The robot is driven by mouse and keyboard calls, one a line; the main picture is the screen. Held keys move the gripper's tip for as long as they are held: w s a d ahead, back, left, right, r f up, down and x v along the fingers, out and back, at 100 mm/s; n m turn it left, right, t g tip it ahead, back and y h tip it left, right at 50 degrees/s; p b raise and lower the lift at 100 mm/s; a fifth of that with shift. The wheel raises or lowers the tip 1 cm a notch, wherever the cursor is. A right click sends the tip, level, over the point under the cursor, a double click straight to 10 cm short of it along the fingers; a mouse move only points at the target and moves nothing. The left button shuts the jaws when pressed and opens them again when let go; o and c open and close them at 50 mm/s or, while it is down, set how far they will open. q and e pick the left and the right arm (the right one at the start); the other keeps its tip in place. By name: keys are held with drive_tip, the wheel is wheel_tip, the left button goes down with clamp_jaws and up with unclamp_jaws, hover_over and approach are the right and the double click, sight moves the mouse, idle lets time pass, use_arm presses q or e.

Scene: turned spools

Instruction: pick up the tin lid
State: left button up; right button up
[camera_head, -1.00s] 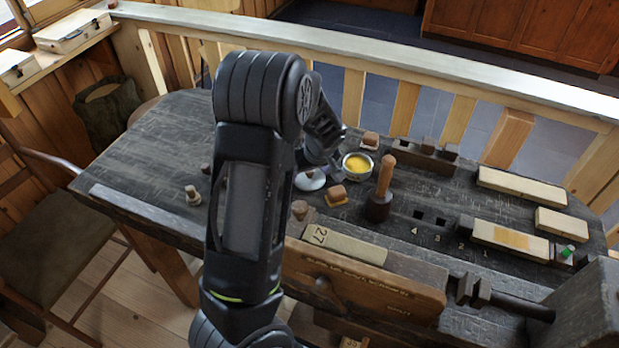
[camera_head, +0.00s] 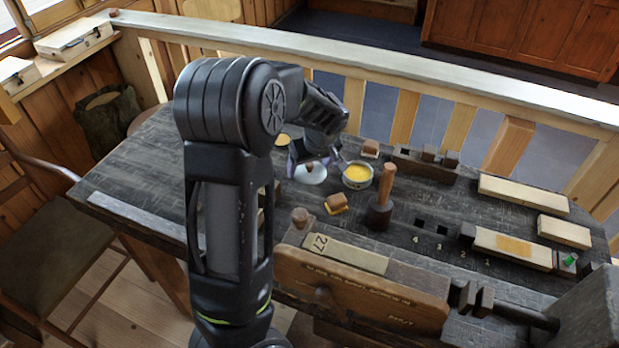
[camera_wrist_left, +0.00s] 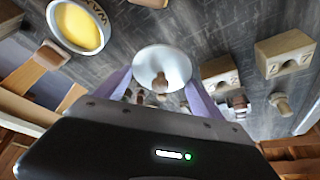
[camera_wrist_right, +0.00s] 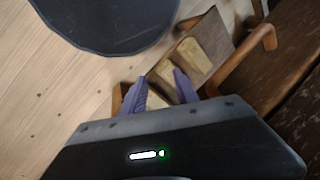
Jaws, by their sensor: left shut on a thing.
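The tin lid (camera_head: 312,177) is a pale round disc with a small brown knob. My left gripper (camera_head: 309,158) is shut on it, beside the open tin of yellow wax (camera_head: 357,174). In the left wrist view the lid (camera_wrist_left: 163,62) sits between the two purple fingers of the left gripper (camera_wrist_left: 160,88), its knob towards the camera. I cannot tell whether the lid is clear of the bench. The wax tin also shows in that view (camera_wrist_left: 78,27). My right gripper (camera_wrist_right: 160,83) is open and empty in the right wrist view, above the floor beside wooden pieces.
The dark bench (camera_head: 420,205) holds a wooden mallet (camera_head: 381,200) and a brown block on a yellow base (camera_head: 336,204) near the lid. A slotted block (camera_head: 425,163) stands behind. Pale wooden blocks (camera_head: 512,245) lie at the right. A railing runs along the back.

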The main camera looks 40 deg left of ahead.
use_arm(q)
wheel_tip(320, 180, up, 4)
drive_tip(key=shift+r, duration=0.25)
use_arm(e)
drive_tip(key=shift+f, duration=0.35)
use_arm(q)
drive_tip(key=shift+s, duration=0.1)
